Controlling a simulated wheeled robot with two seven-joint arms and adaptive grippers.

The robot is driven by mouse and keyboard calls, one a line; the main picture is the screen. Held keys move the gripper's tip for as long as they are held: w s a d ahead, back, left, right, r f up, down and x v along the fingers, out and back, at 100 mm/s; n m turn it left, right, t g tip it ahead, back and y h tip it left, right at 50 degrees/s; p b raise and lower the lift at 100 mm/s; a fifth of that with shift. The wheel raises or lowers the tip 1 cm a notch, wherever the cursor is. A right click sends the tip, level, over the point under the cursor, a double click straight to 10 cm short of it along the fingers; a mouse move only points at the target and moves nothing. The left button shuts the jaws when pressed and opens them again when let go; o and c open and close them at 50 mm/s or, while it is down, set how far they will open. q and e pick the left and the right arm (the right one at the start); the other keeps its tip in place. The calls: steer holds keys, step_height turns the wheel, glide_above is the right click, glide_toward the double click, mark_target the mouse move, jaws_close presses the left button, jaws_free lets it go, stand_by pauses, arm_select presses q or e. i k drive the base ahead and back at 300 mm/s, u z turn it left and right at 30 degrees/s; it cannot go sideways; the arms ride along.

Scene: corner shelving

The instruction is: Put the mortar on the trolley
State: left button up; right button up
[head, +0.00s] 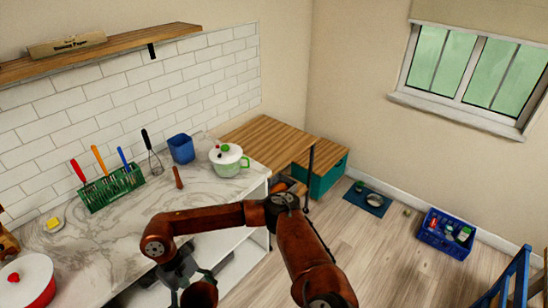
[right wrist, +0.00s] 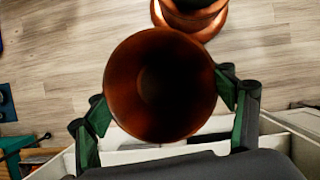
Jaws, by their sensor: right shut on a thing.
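The mortar, a brown round cup, is between the green fingers of my right gripper (right wrist: 165,110) in the right wrist view, its dark hollow (right wrist: 165,85) facing the camera. In the head view my right gripper (head: 190,277) hangs at the bottom, with the mortar (head: 200,293) at its fingers, partly cut off by the frame edge. The gripper is shut on the mortar. A blue frame (head: 515,280) at the lower right edge may be part of the trolley; most of it is out of view. My left gripper is not in view.
A white open drawer or shelf (head: 235,262) lies below the counter.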

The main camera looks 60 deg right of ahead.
mark_target(274, 145)
steer(key=z, duration=2.45)
steer(key=i, duration=3.05)
steer(key=u, duration=2.55)
steer(key=i, duration=0.5)
steer(key=z, duration=0.1)
